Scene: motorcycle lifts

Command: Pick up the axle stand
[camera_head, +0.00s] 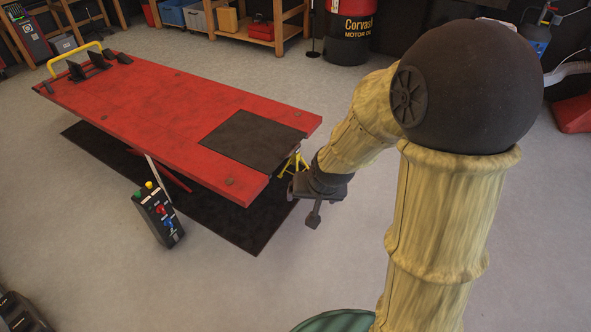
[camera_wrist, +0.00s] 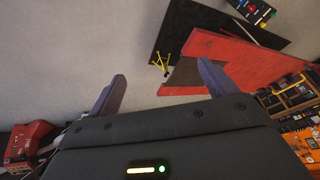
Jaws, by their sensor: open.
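The yellow axle stand (camera_head: 292,163) shows at the near right corner of the red motorcycle lift (camera_head: 150,105), partly hidden behind the lift's edge and my gripper. In the wrist view the axle stand (camera_wrist: 160,64) is small, on the black mat beside the lift, ahead of my gripper and between the directions of its two fingers. My gripper (camera_head: 308,205) hangs in front of the lift corner in the head view. In the wrist view my gripper (camera_wrist: 160,88) has its fingers wide apart with nothing between them.
A black mat (camera_head: 240,228) lies under the lift. A control pedestal (camera_head: 157,215) with coloured buttons stands at the lift's near side. Shelves (camera_head: 262,28) and a red-black drum (camera_head: 348,35) stand at the back. The grey floor right of the mat is clear.

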